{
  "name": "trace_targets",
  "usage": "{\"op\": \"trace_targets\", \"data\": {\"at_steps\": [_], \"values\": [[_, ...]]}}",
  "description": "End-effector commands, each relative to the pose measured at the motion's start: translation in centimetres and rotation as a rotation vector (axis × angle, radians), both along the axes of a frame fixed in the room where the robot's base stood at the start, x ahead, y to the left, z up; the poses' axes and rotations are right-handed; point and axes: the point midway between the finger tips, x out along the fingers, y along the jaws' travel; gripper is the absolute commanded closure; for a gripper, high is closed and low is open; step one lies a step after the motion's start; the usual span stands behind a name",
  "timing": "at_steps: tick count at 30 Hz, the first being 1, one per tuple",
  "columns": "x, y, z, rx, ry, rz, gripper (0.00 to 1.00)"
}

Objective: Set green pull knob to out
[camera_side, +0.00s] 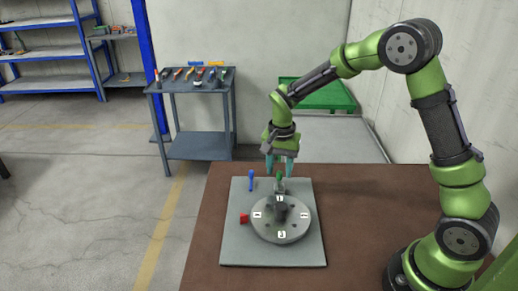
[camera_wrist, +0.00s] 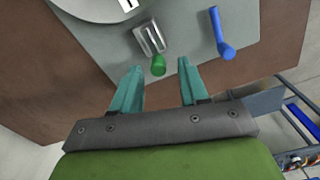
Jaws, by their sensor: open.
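The green pull knob (camera_side: 280,176) stands near the back of the grey board, just behind the round disc. In the wrist view the green knob (camera_wrist: 158,66) is the rounded end of a piece at a slotted metal bracket (camera_wrist: 149,39). My gripper (camera_side: 279,171) points down over the knob, with teal fingers apart. In the wrist view my gripper (camera_wrist: 160,68) has a fingertip on each side of the knob's end, with gaps showing and nothing held. I cannot tell whether the fingertips are at the knob's height.
A blue handle (camera_side: 251,180) stands left of the green knob; it also shows in the wrist view (camera_wrist: 221,36). The brown table (camera_side: 365,205) is clear at right.

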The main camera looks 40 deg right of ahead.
Motion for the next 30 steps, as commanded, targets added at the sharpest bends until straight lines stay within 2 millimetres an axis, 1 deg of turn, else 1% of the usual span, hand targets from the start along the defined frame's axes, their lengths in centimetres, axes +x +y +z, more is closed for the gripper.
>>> {"op": "trace_targets", "data": {"at_steps": [5,12,15,18,21,24,30], "values": [[0.1,0.0,3.7,0.000,-0.008,-0.001,0.56],[0.1,0.0,9.7,0.000,-0.009,-0.001,0.56],[0.1,0.0,11.9,0.000,-0.008,-0.001,0.56],[0.0,0.0,13.6,0.000,-0.006,-0.001,0.56],[0.1,0.0,14.9,-0.001,-0.005,-0.001,0.56],[0.0,0.0,15.6,0.000,-0.004,-0.001,0.56],[0.0,0.0,16.0,-0.001,-0.003,-0.001,0.56]]}}
